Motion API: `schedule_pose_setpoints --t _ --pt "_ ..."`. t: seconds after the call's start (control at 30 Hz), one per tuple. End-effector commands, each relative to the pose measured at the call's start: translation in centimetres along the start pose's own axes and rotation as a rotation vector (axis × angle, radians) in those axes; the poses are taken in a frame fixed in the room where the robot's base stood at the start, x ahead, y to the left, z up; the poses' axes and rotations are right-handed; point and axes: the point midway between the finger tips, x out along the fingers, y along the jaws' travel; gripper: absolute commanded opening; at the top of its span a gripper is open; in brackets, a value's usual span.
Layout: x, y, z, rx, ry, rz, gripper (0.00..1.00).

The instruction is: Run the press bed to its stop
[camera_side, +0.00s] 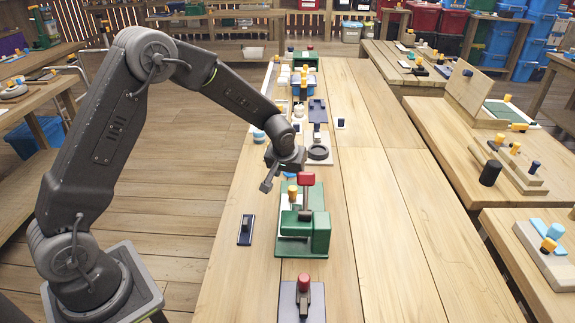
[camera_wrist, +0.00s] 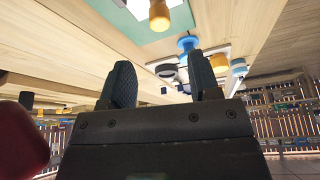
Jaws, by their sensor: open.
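A green press (camera_side: 318,228) stands on the bench, with a red-capped upright (camera_side: 306,180) and a yellow knob (camera_side: 292,192) at its back left. Which part is the bed is hard to tell in the side view. My gripper (camera_side: 270,180) is open and empty, above the bench just left of and behind the press. In the wrist view my gripper (camera_wrist: 163,82) has its two fingers apart with nothing between them. An orange-yellow knob (camera_wrist: 160,16) on a pale and green surface shows at the top, apart from the fingers. A blurred red shape (camera_wrist: 20,140) is close at the left.
A dark block (camera_side: 246,229) lies left of the press, and a red-topped fixture (camera_side: 303,298) stands in front. A round black piece on a plate (camera_side: 318,152) and other fixtures stand behind. The bench to the right (camera_side: 390,220) is clear.

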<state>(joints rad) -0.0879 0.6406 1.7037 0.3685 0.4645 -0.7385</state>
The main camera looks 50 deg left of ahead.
Motion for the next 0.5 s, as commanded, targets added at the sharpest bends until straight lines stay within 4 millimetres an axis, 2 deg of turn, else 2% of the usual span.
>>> schedule_pose_setpoints --t 0.03,0.2,0.5 --pt "-1.0 0.0 0.0 0.0 0.002 0.001 0.56" --pt "-3.0 0.0 0.0 0.0 0.0 0.0 0.56" --pt "-3.6 0.0 0.1 0.001 -0.002 -0.001 0.56"
